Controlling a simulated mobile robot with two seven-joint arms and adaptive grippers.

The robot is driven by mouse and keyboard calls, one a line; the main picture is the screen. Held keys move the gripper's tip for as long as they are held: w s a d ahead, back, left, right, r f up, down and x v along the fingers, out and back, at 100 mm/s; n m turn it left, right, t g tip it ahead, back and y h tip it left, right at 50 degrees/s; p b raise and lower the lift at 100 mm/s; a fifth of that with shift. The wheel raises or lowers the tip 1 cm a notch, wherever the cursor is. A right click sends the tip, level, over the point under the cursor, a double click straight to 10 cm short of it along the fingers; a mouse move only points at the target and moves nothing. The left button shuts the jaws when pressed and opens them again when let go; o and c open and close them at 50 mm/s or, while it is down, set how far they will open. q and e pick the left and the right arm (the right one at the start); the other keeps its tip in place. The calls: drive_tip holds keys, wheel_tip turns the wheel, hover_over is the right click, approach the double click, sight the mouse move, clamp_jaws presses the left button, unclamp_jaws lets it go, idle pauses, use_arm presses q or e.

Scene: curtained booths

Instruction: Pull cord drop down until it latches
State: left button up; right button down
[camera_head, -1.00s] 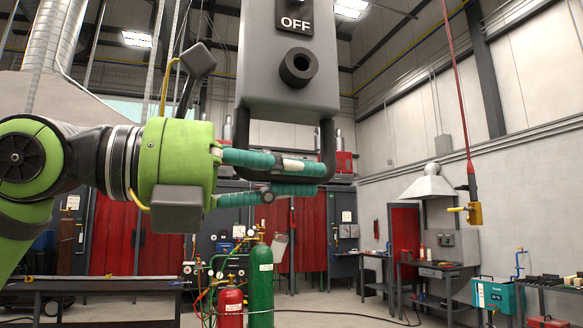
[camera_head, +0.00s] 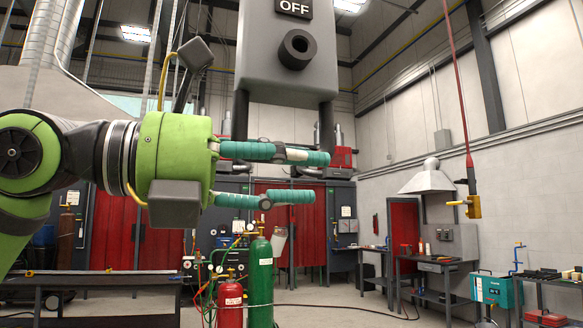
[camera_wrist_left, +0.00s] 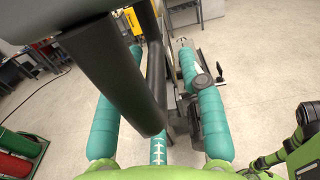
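The cord drop is a grey box (camera_head: 290,65) hanging at the top of the head view, with an OFF label and a round black socket. Two dark posts of its handle (camera_head: 326,115) reach down from its underside. The handle's lower bar is hidden behind my upper finger. My left gripper (camera_head: 318,177) is open at the handle, its teal fingers level and spread one above the other. In the left wrist view, dark handle bars (camera_wrist_left: 125,85) pass between the two fingers. I cannot tell whether a finger touches them. My right gripper is not in view.
A green cylinder (camera_head: 261,285) and a red cylinder (camera_head: 230,305) stand below. A dark bench (camera_head: 90,280) is at lower left. A red cord with a yellow-handled fitting (camera_head: 472,207) hangs at right. Open floor lies in the middle.

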use_arm(q)
drive_tip(key=v, duration=1.2)
idle(1.0)
